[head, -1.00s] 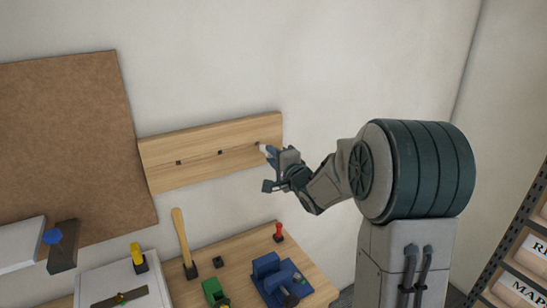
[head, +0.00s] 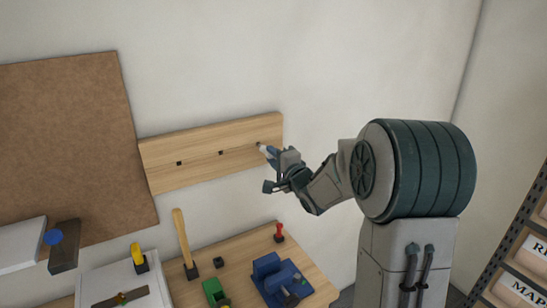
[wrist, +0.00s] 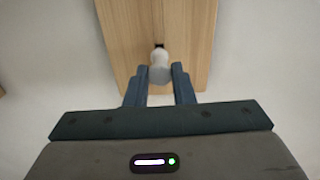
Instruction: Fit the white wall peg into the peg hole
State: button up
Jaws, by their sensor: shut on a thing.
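The white wall peg (wrist: 160,64) is between the fingers of my gripper (wrist: 160,80) in the wrist view, pointing at the wooden board. My gripper is shut on the peg, and it also shows in the head view (head: 270,158) at the board's right end. A dark square peg hole (wrist: 159,46) shows just beyond the peg's tip in the wrist view. Whether the tip touches or enters the hole cannot be told. The wooden board (head: 200,172) is fixed to the wall and has two more dark holes to the left, in the middle (head: 220,153) and farther left (head: 179,163).
Below the board stands a workbench (head: 245,250) with a mallet (head: 185,240), a blue vise-like tool (head: 275,280), a red-handled tool (head: 279,232) and a green item (head: 215,292). A brown panel (head: 70,140) hangs at left. A shelf with labelled boxes (head: 530,255) is at right.

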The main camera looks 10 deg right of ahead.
jog(key=shift+x, duration=1.6)
jog(key=o, duration=0.9)
jog(key=b+v, duration=0.2)
jog(key=v, duration=1.1)
jog(key=shift+s+d, duration=0.15)
jog(key=shift+s, duration=0.25)
